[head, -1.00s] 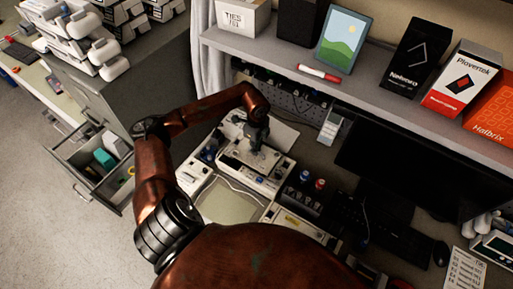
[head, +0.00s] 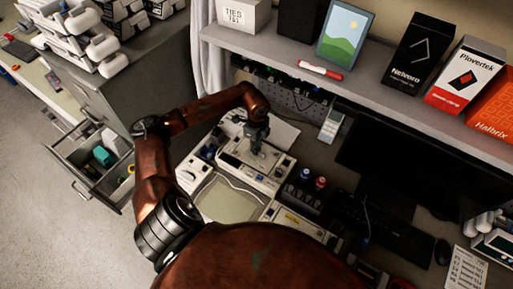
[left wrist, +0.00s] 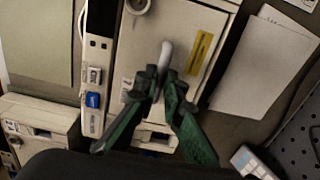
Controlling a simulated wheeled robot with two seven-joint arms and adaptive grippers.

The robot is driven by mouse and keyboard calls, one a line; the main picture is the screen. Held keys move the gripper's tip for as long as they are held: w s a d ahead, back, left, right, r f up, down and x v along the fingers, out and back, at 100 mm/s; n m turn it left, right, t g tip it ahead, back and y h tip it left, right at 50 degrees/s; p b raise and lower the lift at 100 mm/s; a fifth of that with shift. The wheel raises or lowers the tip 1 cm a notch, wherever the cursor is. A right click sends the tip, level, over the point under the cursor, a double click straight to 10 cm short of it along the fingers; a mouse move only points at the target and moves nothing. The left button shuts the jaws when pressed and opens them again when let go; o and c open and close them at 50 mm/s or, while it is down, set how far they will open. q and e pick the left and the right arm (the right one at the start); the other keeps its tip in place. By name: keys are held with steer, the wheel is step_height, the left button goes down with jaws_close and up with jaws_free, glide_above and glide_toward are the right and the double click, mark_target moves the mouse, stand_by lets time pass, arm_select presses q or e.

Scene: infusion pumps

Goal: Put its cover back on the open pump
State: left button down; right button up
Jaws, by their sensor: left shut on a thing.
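A white pump (head: 273,186) stands on the bench in the middle of the head view. My left gripper (head: 256,148) is above it, pointing down. In the left wrist view, my left gripper (left wrist: 165,78) is shut on a small pale handle standing up from the cover (left wrist: 150,60), a flat light plate with a yellow label. The cover lies over the top of the pump, roughly in line with it. The fingers hide part of the plate, and I cannot tell whether it is fully seated. My right gripper is not in view.
A shallow tray (head: 204,213) lies in front of the pump. Another unit with a yellow label (head: 292,221) and small bottles (head: 306,174) stand to the right. A shelf (head: 290,74) overhangs the back of the bench. A drawer (head: 112,188) stands open at left.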

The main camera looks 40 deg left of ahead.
arm_select(q)
steer(key=shift+f, duration=0.1)
stand_by(0.3)
steer(key=c, duration=2)
jaws_free()
steer(key=shift+o, duration=0.2)
step_height(320, 180, up, 7)
steer(key=p, duration=0.4)
